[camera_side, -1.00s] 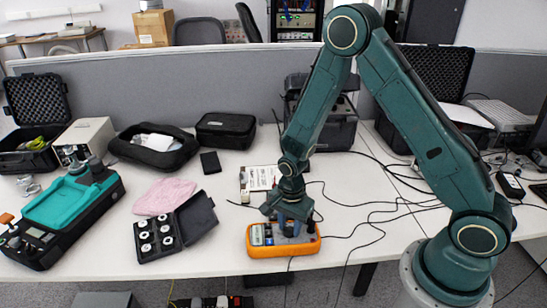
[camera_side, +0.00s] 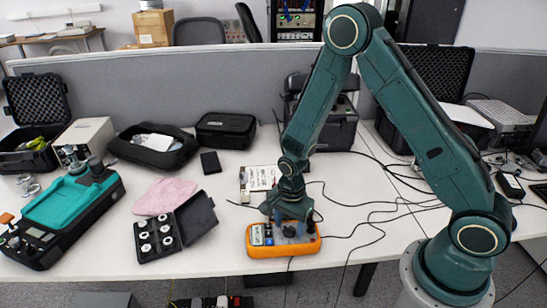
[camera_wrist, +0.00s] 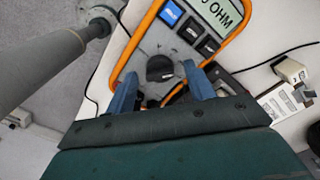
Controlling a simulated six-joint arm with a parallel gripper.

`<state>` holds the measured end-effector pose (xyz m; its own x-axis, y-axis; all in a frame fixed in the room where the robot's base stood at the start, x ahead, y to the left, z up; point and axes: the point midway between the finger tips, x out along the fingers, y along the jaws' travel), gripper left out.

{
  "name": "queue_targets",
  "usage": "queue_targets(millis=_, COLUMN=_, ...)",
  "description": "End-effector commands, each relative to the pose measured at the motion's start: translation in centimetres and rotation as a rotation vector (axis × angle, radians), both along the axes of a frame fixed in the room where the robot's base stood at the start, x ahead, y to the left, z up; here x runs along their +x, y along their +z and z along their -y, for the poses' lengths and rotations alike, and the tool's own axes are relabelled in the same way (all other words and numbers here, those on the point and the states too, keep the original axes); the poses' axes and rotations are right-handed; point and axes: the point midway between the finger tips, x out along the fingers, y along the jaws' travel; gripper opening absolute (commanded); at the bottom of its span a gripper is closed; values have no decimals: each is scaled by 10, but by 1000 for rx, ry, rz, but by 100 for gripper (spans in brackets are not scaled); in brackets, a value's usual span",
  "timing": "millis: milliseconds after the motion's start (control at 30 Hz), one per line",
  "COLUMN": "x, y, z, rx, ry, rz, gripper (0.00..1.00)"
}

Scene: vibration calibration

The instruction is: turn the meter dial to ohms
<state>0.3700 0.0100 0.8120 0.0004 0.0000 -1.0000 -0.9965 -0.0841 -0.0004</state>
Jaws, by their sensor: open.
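The orange-rimmed meter (camera_side: 257,252) lies on the white table under my gripper (camera_side: 289,231). In the wrist view the meter's display (camera_wrist: 218,14) is partly cut off by the frame edge and shows "OHM". The dark round dial (camera_wrist: 160,68) sits on the grey face, between the two blue fingers of my gripper (camera_wrist: 162,84). The fingers are spread apart, with gaps visible on both sides of the dial. I cannot tell how high the fingertips are above the face. In the side view my gripper hides most of the dial.
An open black case of round weights (camera_side: 160,240) stands left of the meter, by a pink cloth (camera_side: 165,195). Thin black cables (camera_side: 380,222) cross the table to the right. A paper sheet (camera_side: 262,178) lies behind. The table's front edge is close to the meter.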

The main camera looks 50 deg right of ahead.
Motion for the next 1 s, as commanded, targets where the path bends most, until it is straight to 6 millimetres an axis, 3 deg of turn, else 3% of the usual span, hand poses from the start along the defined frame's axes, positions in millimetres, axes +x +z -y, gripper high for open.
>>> queue_targets(millis=367, x=0, y=26, z=0, rx=0, ry=0, rz=3, gripper=54)
queue_targets(millis=1000, x=0, y=109, z=0, rx=0, ry=0, rz=4, gripper=54)
